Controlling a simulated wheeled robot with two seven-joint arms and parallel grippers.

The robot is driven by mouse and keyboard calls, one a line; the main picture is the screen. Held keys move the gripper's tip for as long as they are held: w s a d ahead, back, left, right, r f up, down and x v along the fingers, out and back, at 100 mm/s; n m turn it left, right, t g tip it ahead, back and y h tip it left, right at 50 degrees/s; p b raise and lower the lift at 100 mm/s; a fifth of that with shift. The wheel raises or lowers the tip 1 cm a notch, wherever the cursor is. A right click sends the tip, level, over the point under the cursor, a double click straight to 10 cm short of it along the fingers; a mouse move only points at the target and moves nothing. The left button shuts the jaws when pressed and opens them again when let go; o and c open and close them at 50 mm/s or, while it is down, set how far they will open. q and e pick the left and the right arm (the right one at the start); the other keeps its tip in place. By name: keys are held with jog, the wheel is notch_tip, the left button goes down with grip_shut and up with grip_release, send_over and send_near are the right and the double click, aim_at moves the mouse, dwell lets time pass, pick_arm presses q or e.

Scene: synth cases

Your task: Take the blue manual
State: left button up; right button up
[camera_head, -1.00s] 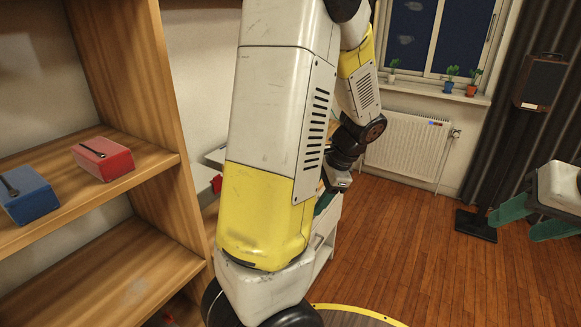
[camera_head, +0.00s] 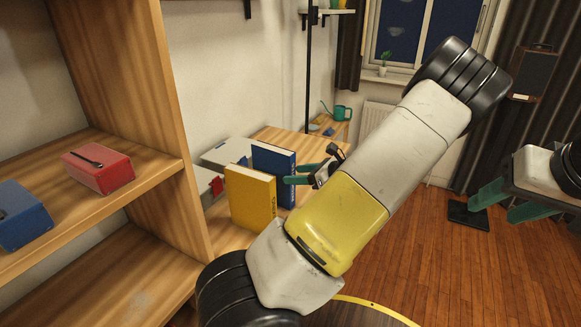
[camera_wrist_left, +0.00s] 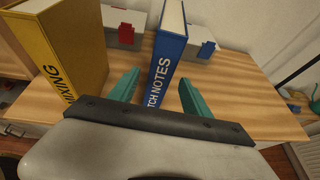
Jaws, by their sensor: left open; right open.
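The blue manual (camera_head: 272,163) stands upright on the wooden table behind a yellow book (camera_head: 250,197). In the left wrist view the blue manual (camera_wrist_left: 172,48) shows white lettering on its spine, partly hidden low down by my gripper. My left gripper (camera_head: 290,174) is open, its teal fingers pointing at the manual. In the left wrist view the left gripper (camera_wrist_left: 160,76) has one finger on each side of the spine. I cannot tell if they touch it. My right gripper (camera_head: 492,212) is open and empty at the right edge of the head view, far from the manual.
The yellow book (camera_wrist_left: 65,45) stands close left of the left fingers. Grey boxes with red and blue tabs (camera_wrist_left: 124,27) sit behind. A shelf (camera_head: 120,210) on the left holds a red box (camera_head: 98,168) and a blue box (camera_head: 22,215). The table's right side (camera_wrist_left: 255,90) is clear.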

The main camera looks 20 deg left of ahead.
aim_at(279, 177)
pick_arm(q)
jog(key=x, duration=0.8)
jog(key=shift+d+f, duration=0.1)
jog(key=shift+f, duration=0.25)
grip_shut()
jog(key=shift+r, duration=0.1)
dwell(0.9)
